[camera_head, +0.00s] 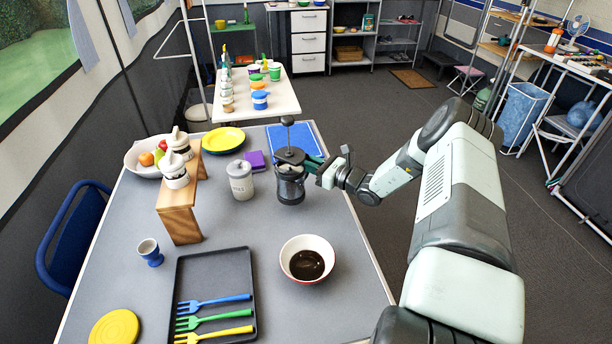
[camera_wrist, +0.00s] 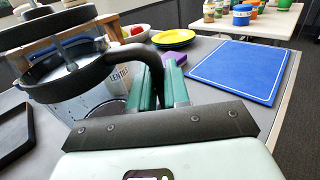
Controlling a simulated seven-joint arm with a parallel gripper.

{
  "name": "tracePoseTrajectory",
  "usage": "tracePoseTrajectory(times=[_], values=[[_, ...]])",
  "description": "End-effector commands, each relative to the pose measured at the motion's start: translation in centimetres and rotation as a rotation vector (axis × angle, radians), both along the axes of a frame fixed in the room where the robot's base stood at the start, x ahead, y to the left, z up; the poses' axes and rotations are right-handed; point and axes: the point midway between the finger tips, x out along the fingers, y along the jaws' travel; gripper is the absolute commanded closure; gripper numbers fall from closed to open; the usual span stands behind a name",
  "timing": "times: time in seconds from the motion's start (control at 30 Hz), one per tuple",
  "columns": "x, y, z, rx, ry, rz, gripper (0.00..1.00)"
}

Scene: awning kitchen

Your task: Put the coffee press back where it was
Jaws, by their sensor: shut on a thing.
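The coffee press (camera_head: 290,188), with a dark lid, a raised plunger knob and a dark glass body, is upright near the right edge of the grey table (camera_head: 225,222). My gripper (camera_head: 314,167) reaches in from the right and is shut on its handle. In the wrist view the green fingers (camera_wrist: 160,86) close around the black handle, and the press's lid (camera_wrist: 70,72) fills the left side. I cannot tell whether the press's base touches the table.
A blue board (camera_head: 310,136) and purple item (camera_head: 256,160) lie behind. A red-white bowl (camera_head: 294,272) with dark liquid is in front. A black tray (camera_head: 214,268) holds forks. Grey table between canister and bowl is clear.

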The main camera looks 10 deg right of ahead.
Motion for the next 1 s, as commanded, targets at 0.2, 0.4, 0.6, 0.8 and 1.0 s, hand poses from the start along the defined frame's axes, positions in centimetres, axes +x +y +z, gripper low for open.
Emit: tracePoseTrajectory(times=[0.2, 0.4, 0.6, 0.8, 1.0], values=[[0.0, 0.1, -2.2, 0.002, 0.001, 0.001, 1.00], [0.0, 0.0, -3.8, 0.002, -0.002, 0.001, 1.00], [0.0, 0.0, -3.8, 0.002, -0.002, 0.001, 1.00], [0.0, 0.0, -4.2, 0.000, 0.000, 0.002, 0.71], [0.0, 0.0, -4.2, 0.000, 0.000, 0.002, 0.58]])
